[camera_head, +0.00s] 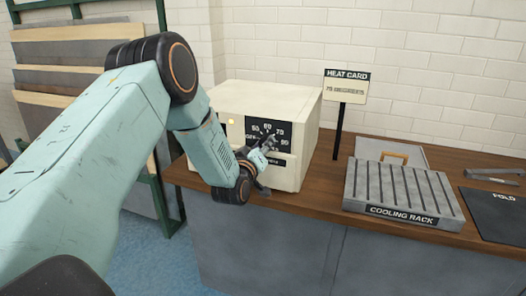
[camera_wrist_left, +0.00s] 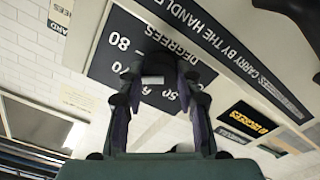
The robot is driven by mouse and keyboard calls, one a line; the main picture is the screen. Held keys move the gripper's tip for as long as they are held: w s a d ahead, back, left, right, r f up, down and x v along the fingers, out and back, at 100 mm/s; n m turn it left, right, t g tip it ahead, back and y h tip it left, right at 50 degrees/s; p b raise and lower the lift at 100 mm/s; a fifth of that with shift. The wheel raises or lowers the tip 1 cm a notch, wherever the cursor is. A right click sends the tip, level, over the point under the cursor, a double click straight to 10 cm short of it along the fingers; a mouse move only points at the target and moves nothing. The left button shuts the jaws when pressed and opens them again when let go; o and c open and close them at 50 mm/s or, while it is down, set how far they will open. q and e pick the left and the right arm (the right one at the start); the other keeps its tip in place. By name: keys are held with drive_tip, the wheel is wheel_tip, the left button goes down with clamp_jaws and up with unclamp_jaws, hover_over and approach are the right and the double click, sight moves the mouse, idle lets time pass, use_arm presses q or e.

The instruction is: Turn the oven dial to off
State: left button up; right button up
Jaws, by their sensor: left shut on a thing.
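The cream oven (camera_head: 225,98) stands on the wooden counter. Its black dial panel (camera_head: 284,127) carries white numbers such as 50, 60 and 70. My left gripper (camera_head: 266,146) reaches the panel from the front and hides most of the dial. In the left wrist view, turned over, the panel (camera_wrist_left: 112,62) reads DEGREES and 80. There my left gripper (camera_wrist_left: 157,82) is shut on the dark dial (camera_wrist_left: 160,62), with a pale patch between the fingertips. I cannot tell which number the dial points to. My right gripper is not in view.
A HEAT CARD sign (camera_head: 346,88) stands on a black post right of the oven. A grey slatted cooling rack (camera_head: 404,194) lies further right, with a dark FOLD mat (camera_head: 497,213) beyond it. A green-framed rack of boards (camera_head: 70,60) stands at the left.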

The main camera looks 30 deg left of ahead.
use_arm(q)
drive_tip(key=shift+r+n+b, duration=0.15)
drive_tip(key=shift+n+b, duration=11.5)
drive_tip(key=shift+n, duration=2.85)
drive_tip(key=o, duration=1.1)
drive_tip(key=shift+w, duration=0.1)
drive_tip(key=shift+o, duration=0.3)
